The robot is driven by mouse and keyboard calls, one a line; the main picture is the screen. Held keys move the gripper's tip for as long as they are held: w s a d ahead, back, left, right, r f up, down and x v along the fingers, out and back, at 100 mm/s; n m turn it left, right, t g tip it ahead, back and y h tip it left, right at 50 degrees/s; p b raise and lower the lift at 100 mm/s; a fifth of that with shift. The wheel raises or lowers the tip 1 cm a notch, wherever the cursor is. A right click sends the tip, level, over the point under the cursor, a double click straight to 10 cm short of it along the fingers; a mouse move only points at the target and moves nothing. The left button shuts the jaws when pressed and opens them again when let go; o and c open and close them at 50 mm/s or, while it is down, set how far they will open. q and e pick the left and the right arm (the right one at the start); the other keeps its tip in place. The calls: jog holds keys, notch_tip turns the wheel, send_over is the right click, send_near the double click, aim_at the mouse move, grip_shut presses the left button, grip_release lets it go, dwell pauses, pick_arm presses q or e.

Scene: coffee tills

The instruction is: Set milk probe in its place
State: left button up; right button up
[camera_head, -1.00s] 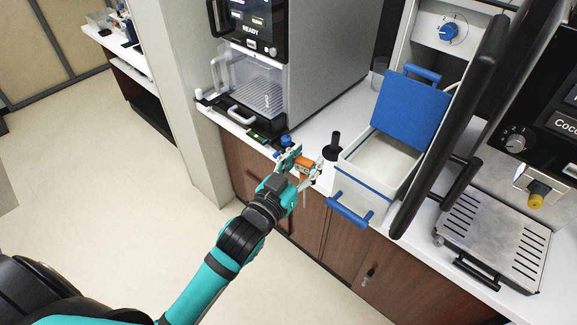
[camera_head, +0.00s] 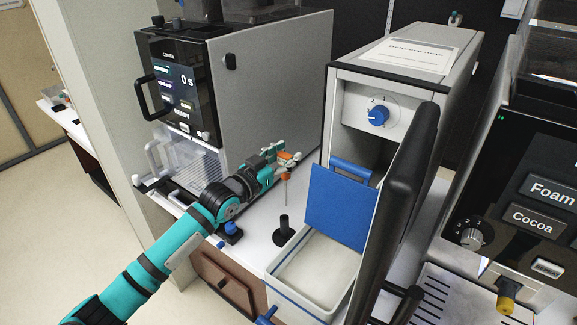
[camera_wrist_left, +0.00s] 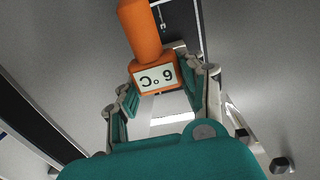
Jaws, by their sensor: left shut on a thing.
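The milk probe (camera_head: 286,157) has an orange body and a thin metal stem that hangs down, roughly upright. My left gripper (camera_head: 279,160) is shut on its body and holds it above the counter. In the left wrist view the orange probe (camera_wrist_left: 140,30) shows a small display reading 6 °C, between the fingers of the gripper (camera_wrist_left: 160,102). A black upright holder (camera_head: 284,229) with a round base stands on the white counter. In the head view the stem's tip appears just above the holder's top; their true gap in depth is unclear. My right gripper is out of view.
A coffee machine (camera_head: 265,95) stands behind and left of my gripper. A white bin (camera_head: 318,265) with a raised blue lid (camera_head: 341,205) stands close to the right of the holder. A dark upright panel (camera_head: 405,190) and a cocoa machine (camera_head: 530,190) are further right.

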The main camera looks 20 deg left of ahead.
pick_arm(q)
jog(key=shift+w+a+r, duration=0.1)
jog(key=shift+w, duration=0.05)
jog(key=shift+s+a+r, duration=0.2)
jog(key=shift+s+r, duration=0.2)
jog(key=shift+s, duration=0.3)
jog(key=shift+w, duration=0.1)
jog(key=shift+w+f+b, duration=0.1)
jog(key=shift+f+b, duration=0.2)
jog(key=shift+f, duration=0.65)
notch_tip(320, 180, down, 2)
jog(key=shift+f+b, duration=0.2)
jog(key=shift+b, duration=0.6)
jog(key=shift+f, duration=0.25)
jog(key=shift+r, duration=0.1)
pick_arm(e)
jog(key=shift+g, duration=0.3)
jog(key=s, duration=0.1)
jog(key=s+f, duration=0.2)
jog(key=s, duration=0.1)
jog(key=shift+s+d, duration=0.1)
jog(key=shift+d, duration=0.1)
